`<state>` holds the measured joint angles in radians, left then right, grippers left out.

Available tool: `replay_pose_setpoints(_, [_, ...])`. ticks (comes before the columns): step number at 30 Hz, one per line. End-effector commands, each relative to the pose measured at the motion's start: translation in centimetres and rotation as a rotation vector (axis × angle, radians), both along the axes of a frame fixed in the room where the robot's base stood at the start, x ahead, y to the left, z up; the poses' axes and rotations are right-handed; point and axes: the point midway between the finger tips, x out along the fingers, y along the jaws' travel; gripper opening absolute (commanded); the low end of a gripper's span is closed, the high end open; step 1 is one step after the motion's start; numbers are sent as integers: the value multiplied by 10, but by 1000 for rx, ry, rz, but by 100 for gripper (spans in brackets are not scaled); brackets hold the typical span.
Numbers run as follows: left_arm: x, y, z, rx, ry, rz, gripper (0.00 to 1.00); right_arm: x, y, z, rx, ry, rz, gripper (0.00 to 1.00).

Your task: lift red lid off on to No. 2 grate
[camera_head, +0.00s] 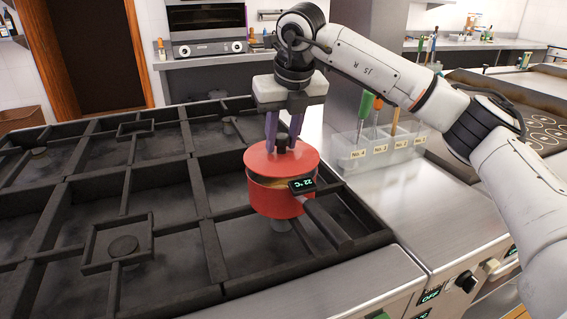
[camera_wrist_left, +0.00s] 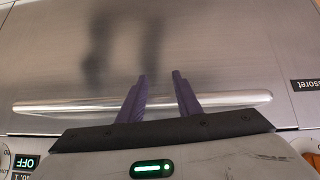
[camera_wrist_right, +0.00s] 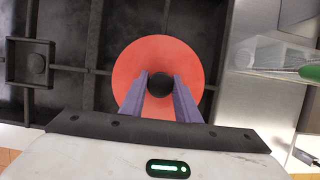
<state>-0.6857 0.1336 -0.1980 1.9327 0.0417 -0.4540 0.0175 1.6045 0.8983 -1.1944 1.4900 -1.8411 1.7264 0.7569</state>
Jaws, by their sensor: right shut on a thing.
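The red lid (camera_head: 259,160) is round with a black knob (camera_wrist_right: 158,85). My right gripper (camera_head: 284,141) is shut on the knob from above. The lid sits a little above the red pot (camera_head: 268,199), and a gap at the front shows a tan inside. The pot stands on the black grate at the right and has a dark handle. In the right wrist view the lid (camera_wrist_right: 157,52) hides the pot. My left gripper (camera_wrist_left: 159,75) is open and empty over a steel surface; it is not in the head view. I see no number on any grate.
Black grates (camera_head: 70,190) fill the left and middle. A clear holder (camera_head: 376,150) with labelled slots and coloured-handled tools stands right of the pot on the steel counter (camera_head: 400,195).

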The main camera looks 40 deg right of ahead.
Motion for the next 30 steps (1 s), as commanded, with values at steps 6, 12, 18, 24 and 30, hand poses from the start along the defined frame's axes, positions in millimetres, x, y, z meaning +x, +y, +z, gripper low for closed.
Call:
replay_pose_setpoints(6, [0, 0, 10, 0, 1, 1, 31, 0, 0, 13, 0, 0, 0, 0])
replay_pose_setpoints(12, [-1, 0, 14, 1, 5, 1, 31, 0, 0, 20, 0, -1, 0, 0])
replay_pose_setpoints(18, [-1, 1, 26, 1, 6, 1, 31, 0, 0, 35, 0, -2, 0, 0])
replay_pose_setpoints(24, [-1, 1, 38, 2, 5, 2, 31, 0, 0, 49, 0, -2, 0, 0])
replay_pose_setpoints(30, [0, 1, 43, 1, -1, 2, 31, 0, 0, 53, 0, -1, 0, 0])
